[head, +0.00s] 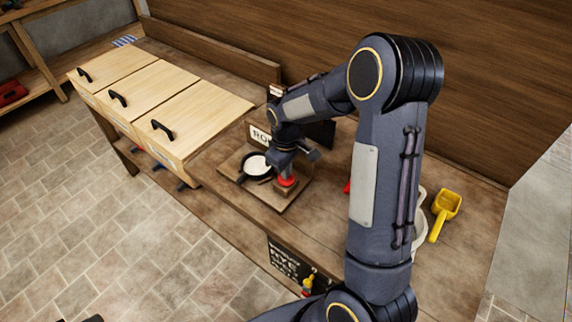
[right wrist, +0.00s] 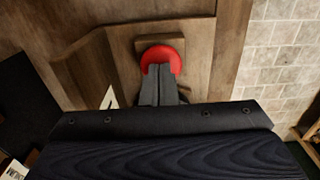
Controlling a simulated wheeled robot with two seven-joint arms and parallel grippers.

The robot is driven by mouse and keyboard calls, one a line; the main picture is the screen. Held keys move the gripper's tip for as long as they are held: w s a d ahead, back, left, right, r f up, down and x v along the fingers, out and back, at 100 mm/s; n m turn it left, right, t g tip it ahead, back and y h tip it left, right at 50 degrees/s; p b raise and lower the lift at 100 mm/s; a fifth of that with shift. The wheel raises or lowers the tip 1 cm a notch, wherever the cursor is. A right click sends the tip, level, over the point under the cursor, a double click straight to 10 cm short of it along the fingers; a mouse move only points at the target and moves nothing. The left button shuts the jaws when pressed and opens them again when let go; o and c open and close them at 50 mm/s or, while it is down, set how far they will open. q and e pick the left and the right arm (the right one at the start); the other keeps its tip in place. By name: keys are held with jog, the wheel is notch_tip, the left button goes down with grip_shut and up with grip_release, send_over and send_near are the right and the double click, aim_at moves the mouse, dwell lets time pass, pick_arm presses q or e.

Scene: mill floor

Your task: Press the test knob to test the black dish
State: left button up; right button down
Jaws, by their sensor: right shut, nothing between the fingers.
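The red test knob (head: 287,181) sits on a small wooden block on a wooden board (head: 270,200) on the bench. In the right wrist view the knob (right wrist: 161,56) shows as a red disc. The black dish (head: 245,177), with white contents, rests on the board just left of the knob. My right gripper (head: 286,170) is shut and empty, its fingertips pointing down at the knob. In the right wrist view the gripper's tips (right wrist: 160,70) overlap the knob's edge; whether they touch it I cannot tell. My left gripper is not in view.
Three wooden bins with black handles (head: 205,115) stand left of the board. A yellow scoop (head: 442,212) lies on the bench at the right, near a white container partly hidden by my arm. A dark sign (head: 290,262) hangs on the bench front. A tiled floor (head: 90,220) is open in front.

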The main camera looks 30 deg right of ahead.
jog(key=shift+s+a+f, duration=0.1)
jog(key=shift+s+f, duration=0.15)
jog(key=shift+f, duration=0.1)
jog(key=shift+r+p, duration=0.4)
jog(key=shift+r, duration=0.1)
jog(key=r+p, duration=0.1)
jog(key=r, duration=0.1)
jog(key=r+p, duration=0.1)
jog(key=shift+w+r+p, duration=0.25)
jog(key=shift+p, duration=0.05)
notch_tip(320, 180, up, 10)
jog(key=b, duration=0.1)
